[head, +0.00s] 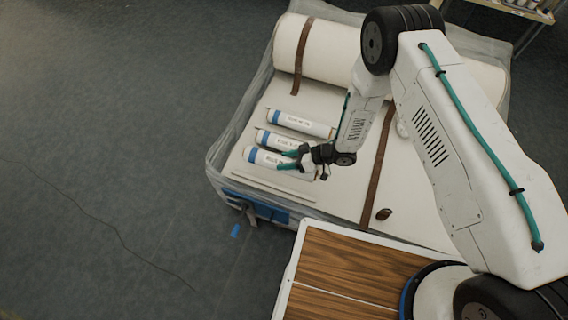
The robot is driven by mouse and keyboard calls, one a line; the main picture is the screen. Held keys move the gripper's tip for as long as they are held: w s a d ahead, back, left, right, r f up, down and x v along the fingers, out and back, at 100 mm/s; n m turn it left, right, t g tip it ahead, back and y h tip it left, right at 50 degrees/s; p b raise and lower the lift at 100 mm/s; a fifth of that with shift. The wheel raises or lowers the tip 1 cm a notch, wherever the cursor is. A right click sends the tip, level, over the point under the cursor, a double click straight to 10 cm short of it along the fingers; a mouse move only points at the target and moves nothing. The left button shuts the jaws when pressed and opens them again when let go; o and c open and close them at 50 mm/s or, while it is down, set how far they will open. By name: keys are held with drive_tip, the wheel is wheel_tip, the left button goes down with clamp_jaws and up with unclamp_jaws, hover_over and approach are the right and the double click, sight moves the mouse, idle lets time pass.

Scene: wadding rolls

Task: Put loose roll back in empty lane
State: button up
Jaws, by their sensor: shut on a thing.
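Three small white rolls with blue bands and printed labels lie side by side on the pale bed: a far roll (301,124), a middle roll (272,140) and a near roll (262,158). My gripper (287,160), with teal fingertips, reaches in from the right and is shut on the right end of the near roll. The fingers hide that end. I cannot tell whether the near roll rests on the bed or is slightly lifted. A thin pale strip (278,187) lies in front of it, with a bare band of bed between them.
A large white roll (330,50) lies across the back, partly behind my arm. Brown straps (379,165) cross the bed, and a small dark brown piece (383,213) lies near the front. Clear plastic wrap (222,140) edges the bed. The floor at left is mostly clear.

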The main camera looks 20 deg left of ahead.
drive_tip(key=shift+a, duration=0.3)
drive_tip(key=shift+s+a+f, duration=0.15)
drive_tip(key=shift+a+f, duration=0.05)
drive_tip(key=shift+f, duration=1.55)
drive_tip(key=shift+f, duration=0.65)
drive_tip(key=o, duration=1.3)
drive_tip(key=shift+o, duration=0.2)
